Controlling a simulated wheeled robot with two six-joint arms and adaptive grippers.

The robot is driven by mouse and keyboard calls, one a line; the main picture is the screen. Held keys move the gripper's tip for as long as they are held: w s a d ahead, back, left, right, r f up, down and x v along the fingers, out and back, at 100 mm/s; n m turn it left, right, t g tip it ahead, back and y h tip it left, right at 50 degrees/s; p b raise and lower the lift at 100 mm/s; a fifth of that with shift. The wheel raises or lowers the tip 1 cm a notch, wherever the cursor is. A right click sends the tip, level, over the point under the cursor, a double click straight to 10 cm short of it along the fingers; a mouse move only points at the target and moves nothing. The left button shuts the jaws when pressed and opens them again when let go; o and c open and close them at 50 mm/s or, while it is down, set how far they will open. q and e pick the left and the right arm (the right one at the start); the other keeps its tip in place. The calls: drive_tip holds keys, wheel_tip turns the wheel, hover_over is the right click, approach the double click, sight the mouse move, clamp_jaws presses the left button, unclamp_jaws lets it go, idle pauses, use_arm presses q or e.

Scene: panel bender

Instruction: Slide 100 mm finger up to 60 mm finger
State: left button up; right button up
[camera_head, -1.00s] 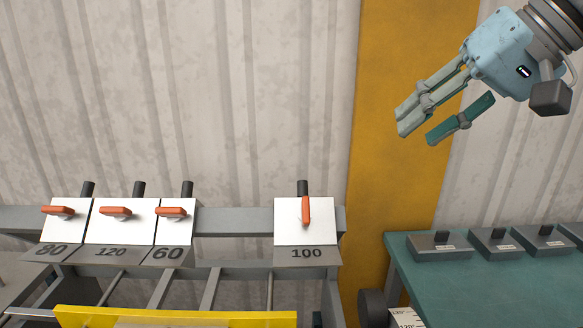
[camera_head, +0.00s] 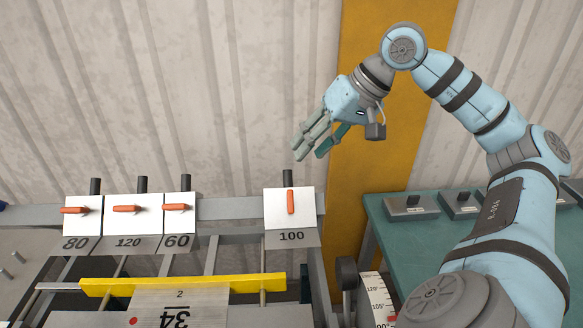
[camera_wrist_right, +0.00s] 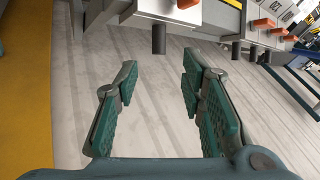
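The 100 mm finger (camera_head: 280,207) is a white block with an upright orange handle and a black peg on top. It sits on the grey rail, apart from the others. The 60 mm finger (camera_head: 186,228) stands to its left, its orange handle lying level, with a clear gap of rail between them. My right gripper (camera_head: 309,153) is open and empty, above and slightly right of the 100 mm finger, not touching it. In the right wrist view, the open fingers (camera_wrist_right: 159,78) point towards the 100 mm finger's black peg (camera_wrist_right: 158,38). My left gripper is out of view.
The 120 mm finger (camera_head: 121,228) and the 80 mm finger (camera_head: 76,227) stand left of the 60 mm finger, handles level. A yellow bar (camera_head: 240,284) crosses in front. A green table (camera_head: 400,232) with several dark blocks is on the right.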

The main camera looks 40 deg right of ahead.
sight(290, 171)
drive_tip(key=p+x, duration=0.2)
drive_tip(key=x, duration=0.6)
drive_tip(key=shift+w+d+f, duration=0.1)
drive_tip(key=shift+w+f, duration=0.1)
drive_tip(key=shift+w, duration=0.1)
drive_tip(key=shift+s, duration=0.1)
clamp_jaws()
